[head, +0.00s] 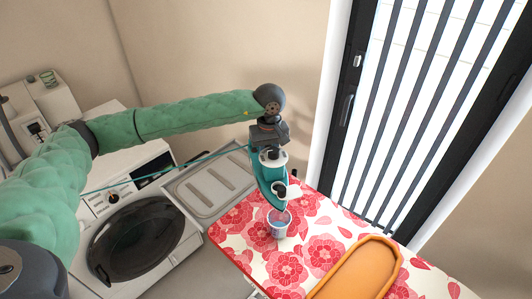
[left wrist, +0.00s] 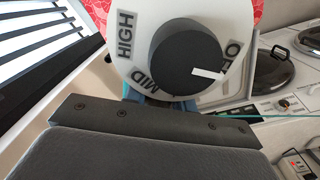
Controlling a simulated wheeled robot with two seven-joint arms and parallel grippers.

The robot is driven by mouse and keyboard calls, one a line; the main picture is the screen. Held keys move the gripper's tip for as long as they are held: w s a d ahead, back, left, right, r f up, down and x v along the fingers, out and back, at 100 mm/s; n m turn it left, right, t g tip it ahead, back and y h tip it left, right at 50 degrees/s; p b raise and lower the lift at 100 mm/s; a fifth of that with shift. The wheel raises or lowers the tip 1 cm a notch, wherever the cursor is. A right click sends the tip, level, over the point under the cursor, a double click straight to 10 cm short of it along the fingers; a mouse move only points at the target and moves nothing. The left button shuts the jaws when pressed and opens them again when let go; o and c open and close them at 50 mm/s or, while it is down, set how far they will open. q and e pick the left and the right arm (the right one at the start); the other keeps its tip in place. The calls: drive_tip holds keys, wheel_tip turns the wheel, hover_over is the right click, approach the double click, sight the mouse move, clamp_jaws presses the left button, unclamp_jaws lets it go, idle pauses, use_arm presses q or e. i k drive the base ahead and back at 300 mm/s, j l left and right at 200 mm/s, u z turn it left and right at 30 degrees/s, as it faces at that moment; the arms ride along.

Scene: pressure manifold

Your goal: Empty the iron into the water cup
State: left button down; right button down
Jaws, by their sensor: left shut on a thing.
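The teal iron (head: 270,192) hangs nose-down from my left gripper (head: 269,142), which is shut on it. Its lower end is just above or at the rim of the water cup (head: 279,229); I cannot tell whether they touch. The cup is clear, upright on the ironing board, with something bluish showing inside. In the left wrist view, the iron's white face and dark dial (left wrist: 187,62) fill the top middle. HIGH and MID are readable; the dial's white mark points right, toward a partly hidden label starting with O. My right gripper is not in view.
The floral ironing board (head: 236,240) carries an orange tray (head: 358,270) right of the cup. A metal rest (head: 205,185) sits at its far left. A washing machine (head: 140,235) stands left. A teal cord (head: 190,161) runs left from the iron. A barred window (head: 425,100) is at right.

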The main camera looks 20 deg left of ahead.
sight(278, 224)
drive_tip(key=k+l, duration=0.15)
drive_tip(key=k, duration=0.3)
drive_tip(key=k+l, duration=0.15)
drive_tip(key=k, duration=0.3)
drive_tip(key=k+l+z, duration=0.1)
drive_tip(key=k, duration=0.35)
